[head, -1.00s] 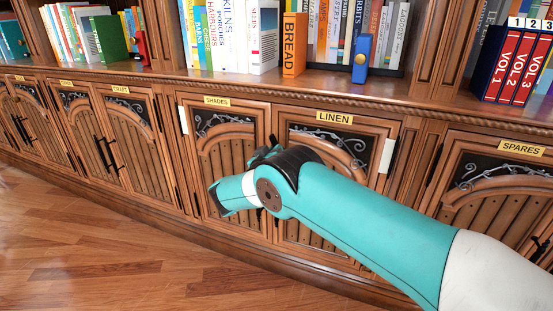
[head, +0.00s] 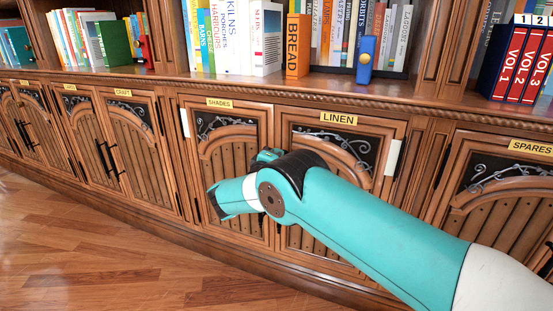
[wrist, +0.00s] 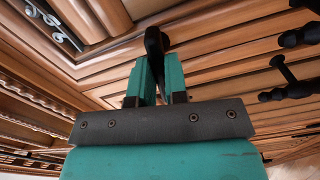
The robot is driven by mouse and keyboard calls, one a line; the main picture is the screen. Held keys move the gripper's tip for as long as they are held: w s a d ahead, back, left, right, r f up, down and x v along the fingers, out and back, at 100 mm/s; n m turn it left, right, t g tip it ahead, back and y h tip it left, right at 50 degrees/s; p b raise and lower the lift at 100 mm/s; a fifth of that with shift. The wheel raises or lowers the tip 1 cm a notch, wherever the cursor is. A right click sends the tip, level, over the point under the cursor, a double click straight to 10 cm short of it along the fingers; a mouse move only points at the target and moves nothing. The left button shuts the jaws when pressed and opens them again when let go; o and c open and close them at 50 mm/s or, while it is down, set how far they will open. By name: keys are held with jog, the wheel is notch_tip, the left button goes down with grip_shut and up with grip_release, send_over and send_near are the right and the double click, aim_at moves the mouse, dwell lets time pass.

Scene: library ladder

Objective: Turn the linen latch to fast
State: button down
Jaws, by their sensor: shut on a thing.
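The LINEN door (head: 342,146) is a carved wooden cupboard door with a yellow label (head: 338,118) in the head view. Its latch is hidden there behind my arm. In the wrist view my gripper (wrist: 158,82) has its two teal fingers closed on a black upright piece (wrist: 155,42), which looks like the linen latch. The piece stands up between the fingertips against the wood. I cannot tell from this whether the latch is at fast.
The SHADES door (head: 228,130) is left of LINEN, and SPARES (head: 500,180) is to the right. Other black fittings (wrist: 284,75) show at the right of the wrist view. A shelf of books, with an orange BREAD book (head: 297,46), runs above. The wooden floor (head: 110,250) is clear.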

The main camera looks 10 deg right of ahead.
jog(key=shift+f+n, duration=0.2)
jog(key=shift+n, duration=0.9)
jog(key=c, duration=1.1)
grip_release()
jog(key=shift+c, duration=0.2)
